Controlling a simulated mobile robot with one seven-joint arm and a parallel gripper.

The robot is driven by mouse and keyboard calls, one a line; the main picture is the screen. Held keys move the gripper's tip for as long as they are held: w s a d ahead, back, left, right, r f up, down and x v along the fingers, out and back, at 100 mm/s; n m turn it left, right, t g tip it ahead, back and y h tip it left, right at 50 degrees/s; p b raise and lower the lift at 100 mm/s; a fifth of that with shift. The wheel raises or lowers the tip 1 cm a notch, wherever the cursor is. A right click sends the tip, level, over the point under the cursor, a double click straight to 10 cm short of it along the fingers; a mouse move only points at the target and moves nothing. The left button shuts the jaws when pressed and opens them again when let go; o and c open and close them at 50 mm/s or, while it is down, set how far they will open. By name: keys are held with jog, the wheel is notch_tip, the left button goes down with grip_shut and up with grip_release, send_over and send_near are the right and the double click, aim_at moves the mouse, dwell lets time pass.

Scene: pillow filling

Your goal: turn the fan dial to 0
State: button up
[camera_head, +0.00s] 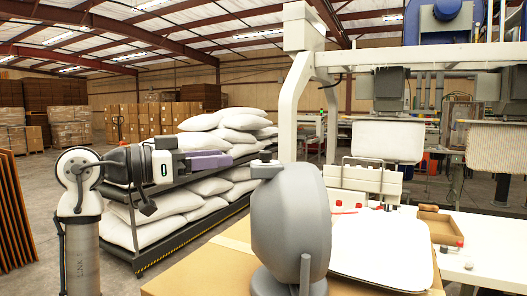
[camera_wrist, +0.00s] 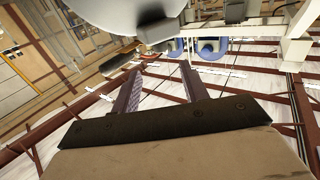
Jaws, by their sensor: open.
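The grey fan (camera_head: 290,225) stands upright on the brown table in the head view, with its rounded housing toward me. The grey fan (camera_wrist: 120,14) fills the top edge there, and a dark knob-like part (camera_wrist: 158,31) shows beyond the fingertips.
The brown table (camera_head: 205,268) holds the fan. A white pillow (camera_head: 382,247) lies to the right, near a shallow brown box (camera_head: 440,227). A white machine frame (camera_head: 296,95) rises behind the fan. Stacked white sacks (camera_head: 190,190) lie on a rack behind my arm.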

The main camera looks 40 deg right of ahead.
aim_at(266, 154)
jog(key=p+x, duration=0.2)
jog(key=x, duration=0.8)
jog(key=shift+r+p, duration=0.15)
jog(key=shift+p, duration=0.25)
jog(key=shift+s+d, duration=0.1)
jog(key=shift+d, duration=0.5)
jog(key=shift+c, duration=0.4)
jog(key=c, duration=0.8)
jog(key=shift+c, duration=0.2)
